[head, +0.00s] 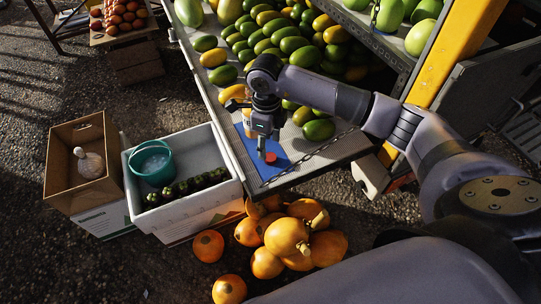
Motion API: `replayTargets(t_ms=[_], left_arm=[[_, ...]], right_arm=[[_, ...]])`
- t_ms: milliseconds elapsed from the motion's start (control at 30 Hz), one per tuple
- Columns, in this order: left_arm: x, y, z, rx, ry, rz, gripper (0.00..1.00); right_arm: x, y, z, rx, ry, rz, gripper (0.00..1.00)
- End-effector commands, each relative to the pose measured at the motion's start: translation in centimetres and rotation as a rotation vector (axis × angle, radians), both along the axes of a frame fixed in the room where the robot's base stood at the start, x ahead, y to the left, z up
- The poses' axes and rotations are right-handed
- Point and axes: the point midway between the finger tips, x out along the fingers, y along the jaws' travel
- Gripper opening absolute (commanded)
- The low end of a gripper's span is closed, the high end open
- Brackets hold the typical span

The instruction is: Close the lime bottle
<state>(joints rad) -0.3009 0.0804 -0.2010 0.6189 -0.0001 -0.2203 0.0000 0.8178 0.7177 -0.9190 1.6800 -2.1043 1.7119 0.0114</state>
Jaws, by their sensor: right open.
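My right gripper (265,143) is open and points down over the blue mat (247,163) at the truck bed's front corner. A small red round piece that looks like a cap (271,157) is just below its fingertips. I cannot tell whether they touch it. An amber container, likely the lime bottle (250,125), stands on the mat just behind the gripper. The gripper and wrist partly hide it, and its top cannot be made out. My left gripper is not in view.
Green and yellow fruit (290,45) covers the truck bed behind the mat. A chain (315,152) runs along its front edge. Pumpkins (287,238) lie on the ground below. A white crate (200,204) and a cardboard box (58,165) stand at left.

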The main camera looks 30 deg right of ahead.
Motion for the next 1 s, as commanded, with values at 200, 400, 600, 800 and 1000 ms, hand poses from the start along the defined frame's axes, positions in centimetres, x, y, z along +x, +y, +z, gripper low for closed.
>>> replayTargets(t_ms=[200,400,600,800,1000], left_arm=[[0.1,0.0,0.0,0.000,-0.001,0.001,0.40],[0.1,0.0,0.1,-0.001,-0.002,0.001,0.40],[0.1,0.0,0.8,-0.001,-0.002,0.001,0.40],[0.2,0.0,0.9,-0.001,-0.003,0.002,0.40],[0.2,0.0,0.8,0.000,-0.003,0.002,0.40]], right_arm=[[0.0,0.0,-0.3,0.000,0.000,0.000,0.50],[-0.1,-0.1,-0.6,0.000,0.003,0.000,0.50],[-0.5,-0.9,-3.3,0.000,0.006,-0.002,0.50],[-0.4,-0.8,-5.4,0.001,0.001,0.000,0.50],[-0.4,-0.8,-5.5,0.000,0.000,0.001,0.50]])
